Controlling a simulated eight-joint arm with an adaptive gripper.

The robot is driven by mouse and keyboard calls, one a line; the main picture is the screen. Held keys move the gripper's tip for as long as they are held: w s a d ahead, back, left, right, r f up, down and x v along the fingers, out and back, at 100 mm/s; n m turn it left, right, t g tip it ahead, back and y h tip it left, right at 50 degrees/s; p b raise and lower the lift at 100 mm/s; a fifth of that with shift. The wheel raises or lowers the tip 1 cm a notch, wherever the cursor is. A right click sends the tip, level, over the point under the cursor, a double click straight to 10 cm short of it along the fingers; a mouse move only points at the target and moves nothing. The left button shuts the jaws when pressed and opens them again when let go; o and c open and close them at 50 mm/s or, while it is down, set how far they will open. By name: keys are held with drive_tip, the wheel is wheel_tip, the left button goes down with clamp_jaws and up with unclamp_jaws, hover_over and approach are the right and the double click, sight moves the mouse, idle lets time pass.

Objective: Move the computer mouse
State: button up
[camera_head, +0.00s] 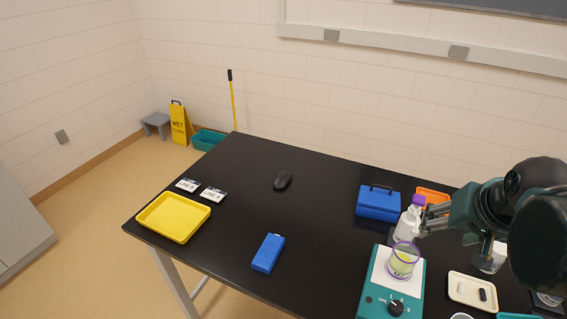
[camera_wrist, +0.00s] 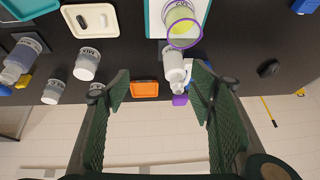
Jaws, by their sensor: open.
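The black computer mouse (camera_head: 283,180) lies on the black table (camera_head: 231,226), left of the blue toolbox and well away from my gripper. It also shows in the wrist view (camera_wrist: 268,69) at the right. My gripper (camera_head: 424,222) is at the right side of the table in the head view, above the area by the white bottle. In the wrist view my gripper (camera_wrist: 160,85) has its two green fingers spread apart, with nothing held between them.
A white bottle with purple cap (camera_head: 409,220) and a beaker (camera_head: 402,261) on a teal stirrer (camera_head: 376,298) stand near my gripper. A blue toolbox (camera_head: 378,204) lies between gripper and mouse. A yellow tray (camera_head: 174,217) and blue box (camera_head: 268,253) sit left; room around the mouse is clear.

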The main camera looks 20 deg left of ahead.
drive_tip(key=w+a+r+g+p, duration=0.2)
drive_tip(key=w+a+r+p, duration=0.1)
drive_tip(key=w+a, duration=0.85)
drive_tip(key=g+p, duration=0.4)
drive_tip(key=p, duration=0.3)
hover_over(281, 178)
drive_tip(key=d, duration=0.2)
wheel_tip(281, 178, down, 18)
drive_tip(key=shift+f, duration=0.1)
drive_tip(key=shift+a+f, duration=0.4)
drive_tip(key=shift+a, duration=0.1)
drive_tip(key=shift+a+f, duration=0.25)
drive_tip(key=shift+f, duration=1.7)
drive_tip(key=shift+a+f, duration=0.2)
drive_tip(key=shift+f, duration=1.75)
